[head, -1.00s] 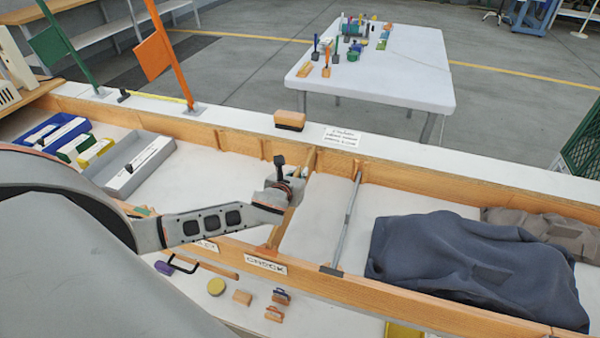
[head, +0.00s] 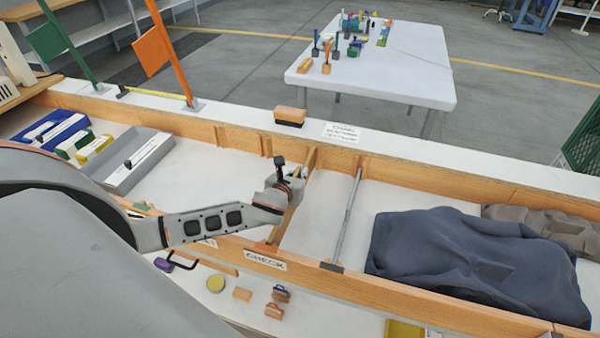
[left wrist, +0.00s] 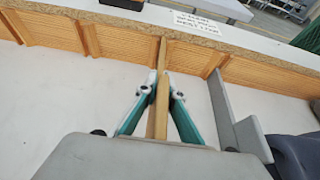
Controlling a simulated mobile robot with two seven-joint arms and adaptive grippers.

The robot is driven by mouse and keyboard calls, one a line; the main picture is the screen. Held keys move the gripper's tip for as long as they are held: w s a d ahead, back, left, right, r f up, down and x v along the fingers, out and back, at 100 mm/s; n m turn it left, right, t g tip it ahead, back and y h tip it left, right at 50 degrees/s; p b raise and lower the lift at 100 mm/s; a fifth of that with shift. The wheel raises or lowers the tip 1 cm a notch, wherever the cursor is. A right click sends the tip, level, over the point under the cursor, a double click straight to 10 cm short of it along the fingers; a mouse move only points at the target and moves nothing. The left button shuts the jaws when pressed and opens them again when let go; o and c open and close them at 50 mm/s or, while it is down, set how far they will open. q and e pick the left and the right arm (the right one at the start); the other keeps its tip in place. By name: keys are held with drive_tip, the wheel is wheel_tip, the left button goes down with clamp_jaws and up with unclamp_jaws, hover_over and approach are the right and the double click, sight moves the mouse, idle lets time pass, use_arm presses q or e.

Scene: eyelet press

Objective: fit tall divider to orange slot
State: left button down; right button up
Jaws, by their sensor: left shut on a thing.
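The tall divider is a wooden board (head: 296,212) standing across the long wooden-walled bin, from the far wall toward the near wall. My left gripper (left wrist: 163,88) is shut on it, with a teal-backed finger on each side in the left wrist view. In the head view my left gripper (head: 285,190) covers part of the board. An orange patch (head: 264,247) shows at the board's near end by the near wall. I cannot tell whether the board's ends are seated in slots. My right gripper is not in view.
A grey divider (head: 347,218) stands to the right, also in the left wrist view (left wrist: 238,115). Dark blue cloth (head: 470,265) fills the bin beyond it. A grey tray (head: 115,178) lies left. A brush (head: 290,116) sits on the far ledge.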

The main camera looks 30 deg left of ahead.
use_arm(q)
drive_tip(key=shift+f+b, duration=0.45)
drive_tip(key=shift+f, duration=0.35)
drive_tip(key=c, duration=2.1)
unclamp_jaws()
drive_tip(key=shift+r+p, duration=1.35)
drive_tip(key=shift+p, duration=0.35)
drive_tip(key=shift+r+p, duration=0.6)
drive_tip(key=shift+r, duration=0.6)
drive_tip(key=shift+f, duration=0.1)
